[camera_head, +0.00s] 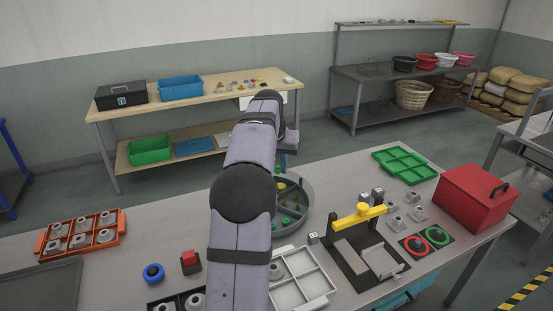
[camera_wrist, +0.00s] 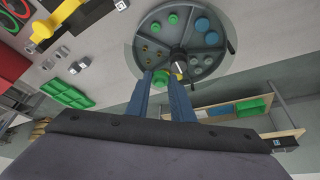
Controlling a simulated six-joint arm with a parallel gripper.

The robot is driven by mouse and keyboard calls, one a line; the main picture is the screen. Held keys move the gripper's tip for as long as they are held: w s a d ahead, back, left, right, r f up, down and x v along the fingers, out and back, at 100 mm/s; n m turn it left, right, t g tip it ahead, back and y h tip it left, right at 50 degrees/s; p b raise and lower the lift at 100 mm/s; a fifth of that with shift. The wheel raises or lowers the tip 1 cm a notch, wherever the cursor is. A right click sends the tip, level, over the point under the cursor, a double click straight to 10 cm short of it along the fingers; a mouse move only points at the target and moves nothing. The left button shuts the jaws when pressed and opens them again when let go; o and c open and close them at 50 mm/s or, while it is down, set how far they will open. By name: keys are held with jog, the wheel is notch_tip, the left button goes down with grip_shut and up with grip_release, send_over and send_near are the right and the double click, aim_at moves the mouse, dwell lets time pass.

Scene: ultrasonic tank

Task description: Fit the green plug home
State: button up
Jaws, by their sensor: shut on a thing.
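In the wrist view my gripper (camera_wrist: 160,78) is shut, with a green plug (camera_wrist: 160,76) between its blue fingertips. The plug's lower part is partly hidden by the fingers. The fingertips are by the rim of a round dark divided tray (camera_wrist: 140,38), near its hub; I cannot tell whether the plug touches the tray. Other green pieces (camera_wrist: 173,18) lie in one of the tray's compartments. In the head view my arm hides part of the round tray (camera_head: 309,192), and the held plug cannot be made out.
A yellow-topped fixture (camera_head: 358,216) stands right of the round tray. A white divided tray (camera_head: 318,285), a green tray (camera_head: 405,165) and a red box (camera_head: 476,197) are also on the bench. An orange tray (camera_head: 82,235) with grey parts lies left.

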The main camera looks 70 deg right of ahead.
jog(key=s+a+f, duration=0.2)
jog(key=a+f, duration=0.5)
jog(key=a, duration=0.1)
jog(key=s+a+f+p, duration=0.1)
jog(key=s+a+f, duration=0.2)
jog(key=a+f, duration=0.5)
jog(key=shift+a+f, duration=0.2)
jog(key=shift+f, duration=0.1)
jog(key=shift+f+b, duration=2.5)
jog(key=shift+f, duration=0.6)
jog(key=shift+s+f+b, duration=0.1)
jog(key=shift+f+b, duration=0.3)
jog(key=shift+a+f, duration=0.2)
dwell(0.7)
jog(key=o, duration=1.1)
jog(key=shift+s, duration=0.1)
